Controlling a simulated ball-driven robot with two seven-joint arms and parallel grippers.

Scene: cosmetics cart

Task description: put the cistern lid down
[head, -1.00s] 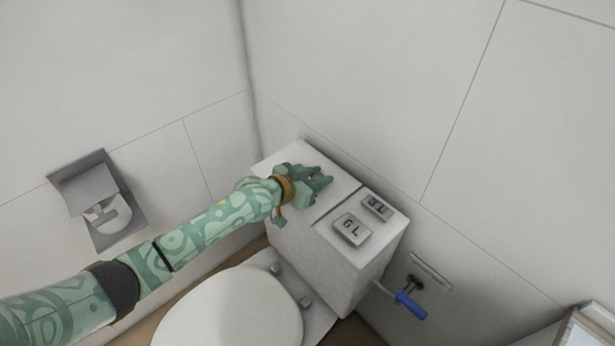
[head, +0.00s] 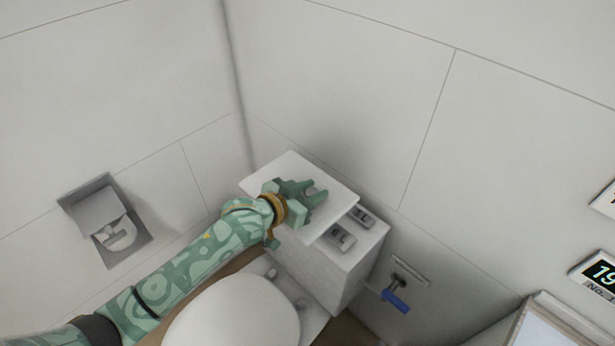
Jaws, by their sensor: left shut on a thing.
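The white cistern lid (head: 290,167) is a flat plate above the left part of the cistern (head: 335,275) in the head view. Its right edge partly covers two grey blocks on the cistern top, one marked "GL" (head: 340,236) and a smaller one (head: 361,215). The lid looks raised off the cistern; the gap under it is mostly hidden. My left gripper (head: 313,192) reaches over the lid from the left and is shut on it. The contact under the fingers is hidden. My right gripper is not in view.
The white toilet lid (head: 235,315) is in front of the cistern, below my left arm. Tiled walls stand close behind and to the left. A paper holder (head: 108,222) is on the left wall. A blue valve handle (head: 395,300) sticks out right of the cistern.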

